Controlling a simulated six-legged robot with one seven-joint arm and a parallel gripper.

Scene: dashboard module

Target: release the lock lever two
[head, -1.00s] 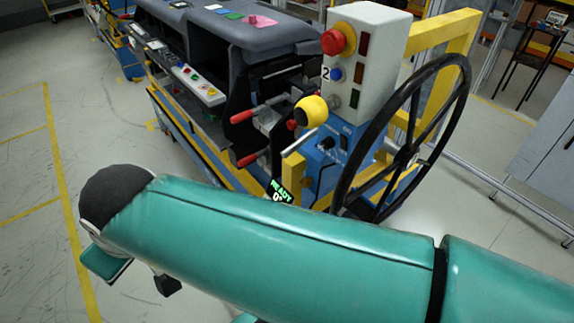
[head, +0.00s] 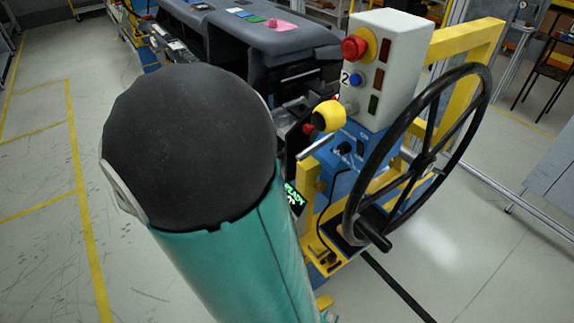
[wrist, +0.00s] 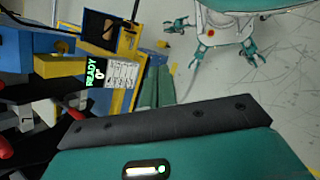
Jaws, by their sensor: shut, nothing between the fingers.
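The red lever handles show only in part in the wrist view, one red grip (wrist: 5,147) at the left edge. I cannot tell which is lever two. In the head view my forearm hides the red-handled levers on the dashboard module's side. A yellow ball knob (head: 328,116) with a metal rod stands in front of the control box (head: 385,65), which bears a "2" beside a blue button. My gripper (wrist: 168,122) fills the bottom of the wrist view, shut and empty, to the right of the red grip. The head view does not show it.
A large black handwheel (head: 425,155) stands right of the control box on a yellow and blue frame. A green "READY" display (wrist: 93,73) hangs on the frame. The dark dashboard (head: 255,32) lies behind. Floor at the left is clear.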

